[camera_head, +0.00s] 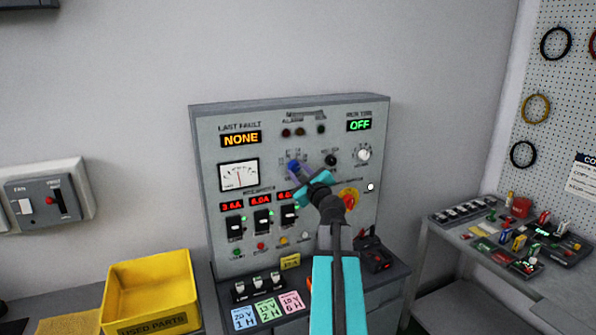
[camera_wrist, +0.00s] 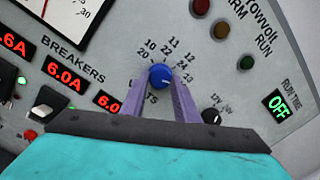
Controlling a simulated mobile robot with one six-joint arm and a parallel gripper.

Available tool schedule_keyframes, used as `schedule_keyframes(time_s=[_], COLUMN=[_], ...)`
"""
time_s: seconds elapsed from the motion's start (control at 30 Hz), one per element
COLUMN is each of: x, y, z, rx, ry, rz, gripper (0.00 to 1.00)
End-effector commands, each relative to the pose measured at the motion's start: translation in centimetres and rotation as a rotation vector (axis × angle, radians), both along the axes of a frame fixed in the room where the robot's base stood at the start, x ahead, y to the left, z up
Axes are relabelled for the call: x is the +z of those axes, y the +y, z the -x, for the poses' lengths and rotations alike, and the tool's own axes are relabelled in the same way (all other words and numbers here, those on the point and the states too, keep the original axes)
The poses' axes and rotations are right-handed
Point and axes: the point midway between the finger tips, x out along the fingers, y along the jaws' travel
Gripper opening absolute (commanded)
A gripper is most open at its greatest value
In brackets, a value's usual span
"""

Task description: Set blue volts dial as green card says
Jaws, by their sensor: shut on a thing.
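The blue volts dial (camera_wrist: 160,74) is on the grey panel, ringed by printed numbers such as 10, 11, 12, 20, 22 and 24. It also shows in the head view (camera_head: 293,166), partly covered by my gripper. My gripper (camera_wrist: 160,82) is shut on the dial, with one purple finger on each side of its knob. The dial's pointer mark is too small to read surely. The green card (camera_head: 266,311) lies below the panel between a blue card (camera_head: 243,318) and a pink card (camera_head: 292,304). Its print is small; the lower line looks like 2 H.
A black knob (camera_wrist: 211,116) sits close right of the dial. A white knob (camera_head: 363,154) and a red-and-yellow switch (camera_head: 348,199) are further right. Breaker switches (camera_head: 262,220) are below. A yellow bin (camera_head: 150,290) stands left; a cluttered side table (camera_head: 505,235) stands right.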

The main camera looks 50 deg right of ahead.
Motion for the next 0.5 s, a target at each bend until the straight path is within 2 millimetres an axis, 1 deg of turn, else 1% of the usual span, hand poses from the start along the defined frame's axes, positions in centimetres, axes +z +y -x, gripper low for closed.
schedule_keyframes(time_s=[0.27, 0.3, 0.37, 0.4, 0.5], x=[-0.09, -0.09, -0.08, -0.08, -0.06], y=[0.01, 0.02, 0.02, 0.02, 0.03], z=[0.01, 0.01, 0.01, 0.00, -0.02], rx=[0.001, 0.001, 0.001, 0.001, 0.001], ry=[-0.001, -0.001, 0.000, 0.000, 0.000], rz=[-0.003, -0.003, -0.002, -0.002, -0.002], gripper=[0.06, 0.35, 0.45, 0.47, 0.47])
